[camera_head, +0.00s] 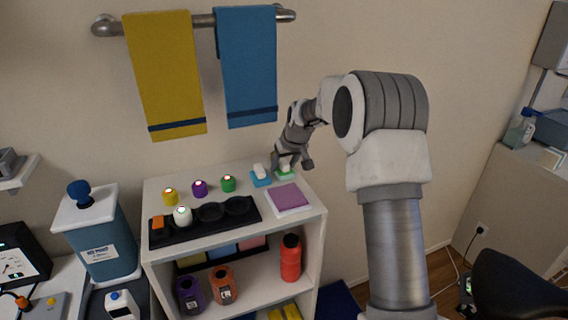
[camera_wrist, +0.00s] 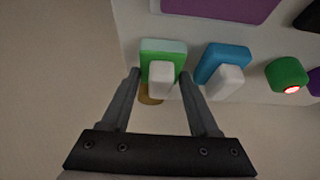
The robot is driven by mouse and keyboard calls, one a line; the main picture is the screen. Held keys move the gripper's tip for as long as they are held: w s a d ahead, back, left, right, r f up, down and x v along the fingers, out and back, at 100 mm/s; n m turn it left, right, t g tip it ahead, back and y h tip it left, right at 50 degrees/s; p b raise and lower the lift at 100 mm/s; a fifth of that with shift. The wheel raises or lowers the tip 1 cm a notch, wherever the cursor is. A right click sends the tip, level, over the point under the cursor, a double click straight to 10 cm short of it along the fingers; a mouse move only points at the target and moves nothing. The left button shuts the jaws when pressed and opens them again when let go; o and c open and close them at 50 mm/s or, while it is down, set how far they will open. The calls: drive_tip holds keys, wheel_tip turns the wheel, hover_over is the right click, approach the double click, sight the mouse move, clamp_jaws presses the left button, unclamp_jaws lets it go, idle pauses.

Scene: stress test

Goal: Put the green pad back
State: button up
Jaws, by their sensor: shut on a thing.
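The green pad (camera_head: 284,175), a flat green block with a white knob on it, is at the back right corner of the white shelf unit's top. In the wrist view the green pad (camera_wrist: 163,48) lies between my two fingers, its white knob facing my camera. My gripper (camera_wrist: 160,76) is shut on the green pad; in the head view my gripper (camera_head: 291,164) comes down on it from behind. I cannot tell whether the pad touches the shelf top. A tan round patch (camera_wrist: 150,95) shows partly hidden below the pad.
A blue pad (camera_head: 261,182) with a white knob stands close to the left. A purple square on a white block (camera_head: 289,200) lies in front. Yellow, purple and green (camera_head: 228,183) knobs and a black tray (camera_head: 205,228) are further left. The wall is close behind.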

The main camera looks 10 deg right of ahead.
drive_tip(key=shift+f, duration=0.2)
drive_tip(key=o, duration=1.4)
drive_tip(key=shift+o, duration=0.2)
drive_tip(key=shift+r, duration=0.15)
